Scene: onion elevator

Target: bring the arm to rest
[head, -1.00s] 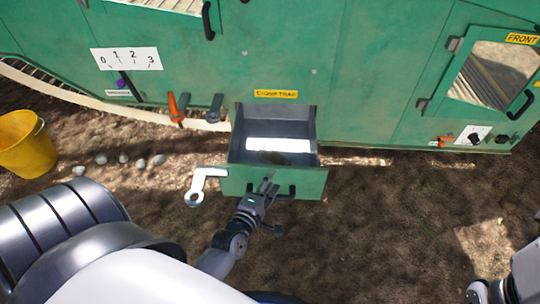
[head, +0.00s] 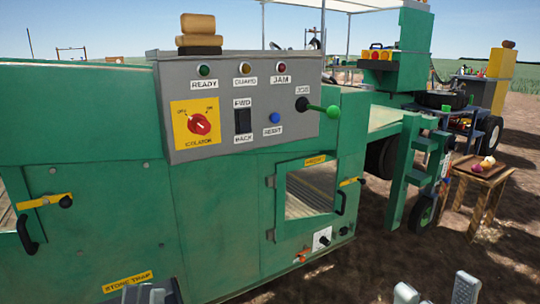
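My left gripper (head: 150,292) shows only as a dark grey part cut off by the bottom edge of the head view. It is just below the yellow STONE TRAP label (head: 128,282) on the green machine (head: 215,230). Its fingertips cannot be made out, so I cannot tell whether it is open or shut, or whether it touches anything. The trap drawer below the label is out of view.
A grey control box (head: 240,100) has a red isolator knob (head: 200,124) and a green-tipped lever (head: 325,110). A small hatch (head: 310,190) sits below it. A wooden table (head: 480,175) with onions stands at right. Bare soil (head: 370,260) lies right of the machine.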

